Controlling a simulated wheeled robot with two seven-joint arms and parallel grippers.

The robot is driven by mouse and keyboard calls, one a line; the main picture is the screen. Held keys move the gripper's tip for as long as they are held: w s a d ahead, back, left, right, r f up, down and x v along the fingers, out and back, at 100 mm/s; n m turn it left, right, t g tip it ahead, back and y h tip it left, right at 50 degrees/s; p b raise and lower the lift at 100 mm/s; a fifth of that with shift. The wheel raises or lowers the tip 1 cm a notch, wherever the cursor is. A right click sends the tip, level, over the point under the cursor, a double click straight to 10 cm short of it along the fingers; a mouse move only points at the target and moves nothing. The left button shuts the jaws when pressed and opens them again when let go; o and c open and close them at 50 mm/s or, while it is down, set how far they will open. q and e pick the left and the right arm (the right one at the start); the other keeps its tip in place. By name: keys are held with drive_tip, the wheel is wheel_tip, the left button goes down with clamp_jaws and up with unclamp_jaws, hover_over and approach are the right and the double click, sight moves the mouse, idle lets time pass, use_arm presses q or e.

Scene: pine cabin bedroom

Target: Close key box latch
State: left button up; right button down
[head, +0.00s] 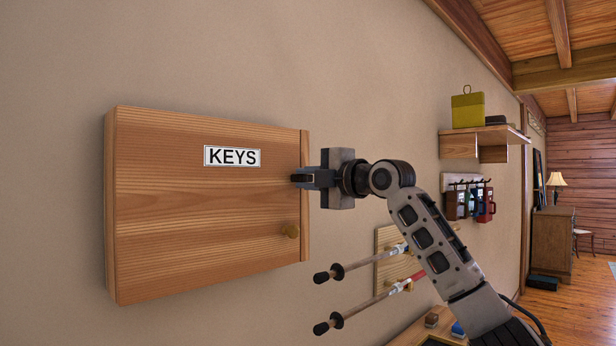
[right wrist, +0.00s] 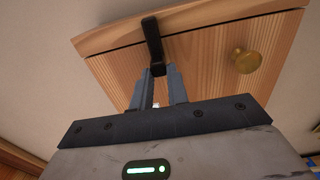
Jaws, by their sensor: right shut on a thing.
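The wooden key box (head: 180,220) hangs on the wall with its door closed or nearly closed. A white KEYS label (head: 232,157) is on the door, and a round brass knob (head: 291,231) sits at its lower right. The black latch (right wrist: 154,42) lies across the seam between frame and door in the right wrist view. My right gripper (head: 300,178) is at the box's right edge, above the knob. Its fingertips (right wrist: 160,74) are shut on the latch's end, and the fingers hide part of it in the head view. My left gripper is not in view.
Two ski poles (head: 350,268) stick out from a wooden rack (head: 392,262) below my right arm. A shelf (head: 485,142) with a yellow box (head: 467,110) and a hook rack with hanging items (head: 470,200) are farther right. The wall left of the box is bare.

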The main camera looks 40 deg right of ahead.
drive_tip(key=shift+f, duration=0.1)
idle(0.4)
drive_tip(key=c, duration=1.4)
unclamp_jaws()
drive_tip(key=shift+o, duration=0.2)
drive_tip(key=shift+s, duration=0.35)
use_arm(q)
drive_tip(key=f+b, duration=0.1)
drive_tip(key=b, duration=0.2)
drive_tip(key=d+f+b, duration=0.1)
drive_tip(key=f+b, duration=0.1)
drive_tip(key=b, duration=0.1)
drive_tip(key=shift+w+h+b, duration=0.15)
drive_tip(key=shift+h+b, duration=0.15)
use_arm(e)
drive_tip(key=s+d, duration=0.1)
drive_tip(key=s, duration=1.4)
drive_tip(key=shift+s+d, duration=0.15)
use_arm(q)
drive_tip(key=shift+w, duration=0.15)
